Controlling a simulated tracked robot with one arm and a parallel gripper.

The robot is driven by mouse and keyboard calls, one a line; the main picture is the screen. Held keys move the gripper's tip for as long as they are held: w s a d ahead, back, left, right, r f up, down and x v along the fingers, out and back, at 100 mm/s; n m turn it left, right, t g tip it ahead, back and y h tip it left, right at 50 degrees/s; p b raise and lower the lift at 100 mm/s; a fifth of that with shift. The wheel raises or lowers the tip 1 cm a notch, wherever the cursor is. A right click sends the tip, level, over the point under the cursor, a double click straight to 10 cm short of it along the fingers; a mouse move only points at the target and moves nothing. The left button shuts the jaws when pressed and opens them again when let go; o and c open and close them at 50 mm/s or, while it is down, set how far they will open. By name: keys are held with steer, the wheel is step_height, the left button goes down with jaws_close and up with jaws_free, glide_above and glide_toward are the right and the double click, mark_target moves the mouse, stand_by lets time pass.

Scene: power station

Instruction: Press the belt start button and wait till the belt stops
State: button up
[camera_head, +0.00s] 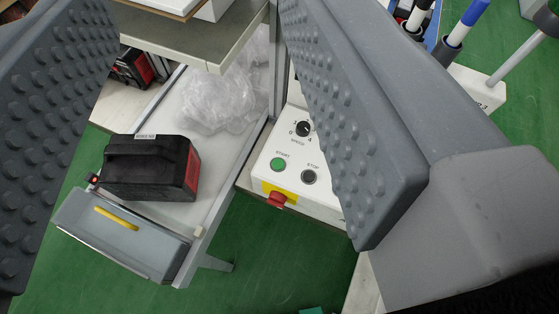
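The belt start button (278,164) is green and labelled START. It sits on a white control box (258,172) near the middle of the view, beside a dark STOP button (309,177). A black SPEED knob (303,129) is above them, and a red knob on a yellow plate (277,199) is on the front. My gripper (205,215) is open, its two grey studded fingers wide apart at left and right. The right finger hides part of the box. The belt (190,212) carries a black and red battery-like case (150,168) at its near end.
A grey end piece with a yellow strip (117,219) closes the belt's near end. Crumpled clear plastic (222,90) hangs under a shelf (200,45). Another black and red case (131,68) is farther back. Green floor (265,255) is open below.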

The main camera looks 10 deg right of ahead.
jaws_close()
stand_by(1.9)
